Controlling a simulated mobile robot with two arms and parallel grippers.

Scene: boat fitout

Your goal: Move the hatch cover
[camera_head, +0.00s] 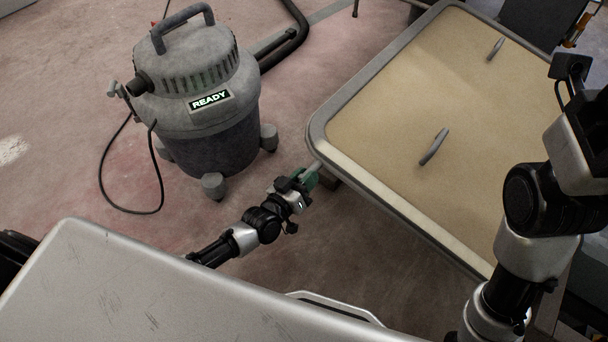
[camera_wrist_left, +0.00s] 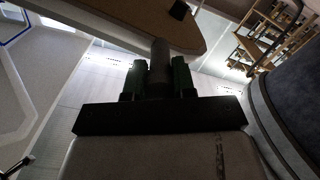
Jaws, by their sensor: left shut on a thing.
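The hatch cover (camera_head: 425,75) is a large tan panel with a grey rounded rim and two small grey handles on top. It lies at the right of the head view. My left gripper (camera_head: 312,172) is at the cover's near left corner, its green fingers shut on a short grey bar that sticks out at the rim. In the left wrist view the gripper (camera_wrist_left: 159,75) has this bar between its fingers, and the tan cover (camera_wrist_left: 120,17) shows just beyond it. My right arm reaches down at the right, in front of part of the cover; its gripper is not visible.
A scratched silver surface (camera_head: 130,290) fills the lower left. Bare floor shows between vacuum and cover.

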